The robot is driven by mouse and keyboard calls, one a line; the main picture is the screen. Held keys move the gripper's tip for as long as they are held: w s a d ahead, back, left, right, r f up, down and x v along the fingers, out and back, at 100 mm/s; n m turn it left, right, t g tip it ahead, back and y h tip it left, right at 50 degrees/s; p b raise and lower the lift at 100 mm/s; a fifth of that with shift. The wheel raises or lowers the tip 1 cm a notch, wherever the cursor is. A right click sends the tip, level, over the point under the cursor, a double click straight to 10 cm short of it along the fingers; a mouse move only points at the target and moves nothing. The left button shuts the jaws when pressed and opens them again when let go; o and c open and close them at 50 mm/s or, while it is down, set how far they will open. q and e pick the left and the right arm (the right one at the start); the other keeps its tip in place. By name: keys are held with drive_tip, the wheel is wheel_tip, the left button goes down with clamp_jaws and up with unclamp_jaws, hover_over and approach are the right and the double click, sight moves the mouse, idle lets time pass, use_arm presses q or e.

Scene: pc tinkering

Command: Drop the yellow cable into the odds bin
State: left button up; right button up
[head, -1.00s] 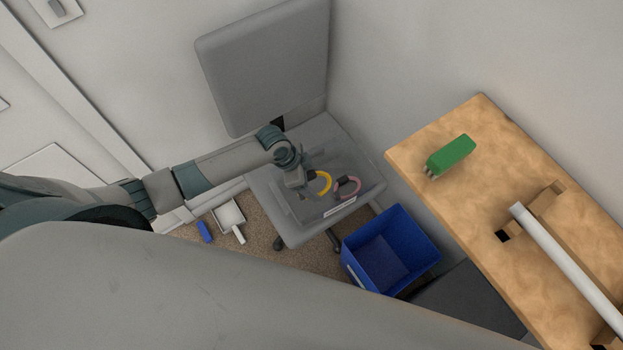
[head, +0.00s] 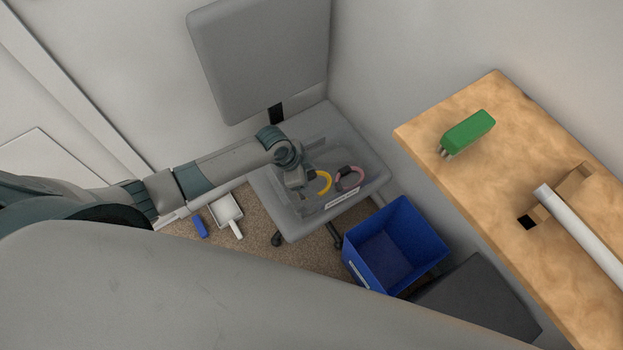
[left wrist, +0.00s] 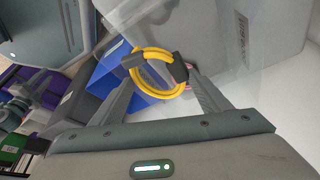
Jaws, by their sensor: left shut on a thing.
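My left gripper (head: 308,190) is shut on the yellow cable (head: 323,182), a looped cable with dark ends. In the left wrist view the yellow cable (left wrist: 159,72) sits between the fingertips. In the head view it appears over a clear, open-topped bin (head: 352,204) on the grey chair seat, beside a pink cable (head: 350,180). The clear bin's front label is too small to read. A blue bin (head: 398,246) stands on the floor to the right; I cannot tell which one is the odds bin.
A wooden bench (head: 430,143) at the right holds a green block-like item (head: 468,132) and a white tube (head: 580,235). The grey chair back (head: 262,60) rises behind the clear bin. A white dustpan (head: 227,212) and a blue item (head: 201,227) lie on the floor.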

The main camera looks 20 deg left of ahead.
use_arm(q)
drive_tip(key=shift+f, duration=0.1)
drive_tip(key=o, duration=1.2)
drive_tip(key=shift+p+v, duration=3.85)
drive_tip(key=shift+v, duration=0.15)
